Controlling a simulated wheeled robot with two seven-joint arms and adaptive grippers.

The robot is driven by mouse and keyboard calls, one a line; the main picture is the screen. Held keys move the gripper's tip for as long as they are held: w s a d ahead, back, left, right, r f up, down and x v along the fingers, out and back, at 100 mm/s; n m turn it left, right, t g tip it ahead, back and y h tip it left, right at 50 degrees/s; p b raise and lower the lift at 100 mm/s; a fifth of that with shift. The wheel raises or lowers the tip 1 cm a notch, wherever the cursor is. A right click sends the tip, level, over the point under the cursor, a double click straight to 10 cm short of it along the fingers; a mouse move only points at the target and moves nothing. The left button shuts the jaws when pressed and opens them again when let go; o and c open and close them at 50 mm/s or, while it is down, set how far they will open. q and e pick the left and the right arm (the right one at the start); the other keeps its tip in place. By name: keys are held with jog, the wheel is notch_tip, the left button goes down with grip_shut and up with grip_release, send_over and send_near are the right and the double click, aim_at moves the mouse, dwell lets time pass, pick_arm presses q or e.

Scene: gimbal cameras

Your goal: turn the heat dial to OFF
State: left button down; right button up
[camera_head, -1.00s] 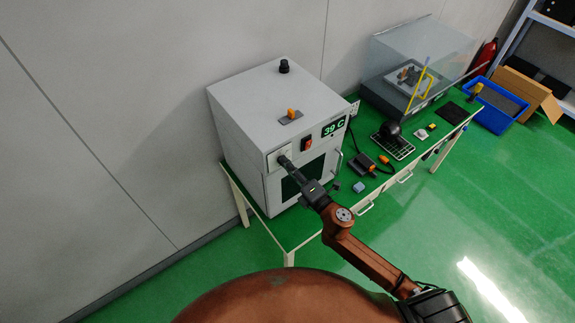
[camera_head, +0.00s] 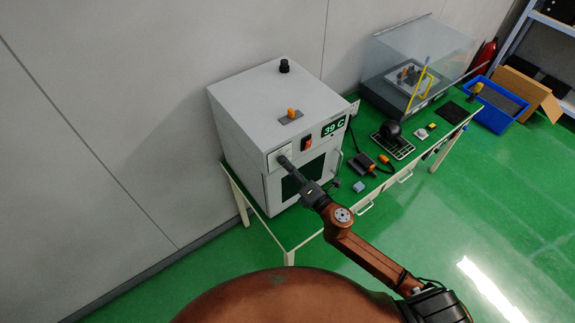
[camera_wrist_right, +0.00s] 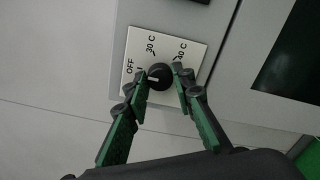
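The heat dial (camera_wrist_right: 159,77) is a round black knob with a white pointer mark, on a white plate marked OFF, 30 C and 40 C. Its pointer faces left in the wrist view, near the OFF side. My right gripper (camera_wrist_right: 160,74) has one fingertip on each side of the knob, seemingly touching it. In the head view, my right gripper (camera_head: 284,160) reaches the left front of the grey oven (camera_head: 245,115) and hides the dial. The oven's green display (camera_head: 333,126) reads 39 C. My left gripper is out of view.
The green table (camera_head: 300,228) holds a black device (camera_head: 362,164) and a clear-covered machine (camera_head: 400,85). Floor in front is clear.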

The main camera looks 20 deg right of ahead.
jog(key=o, duration=0.4)
jog(key=v, duration=1.2)
dwell(0.3)
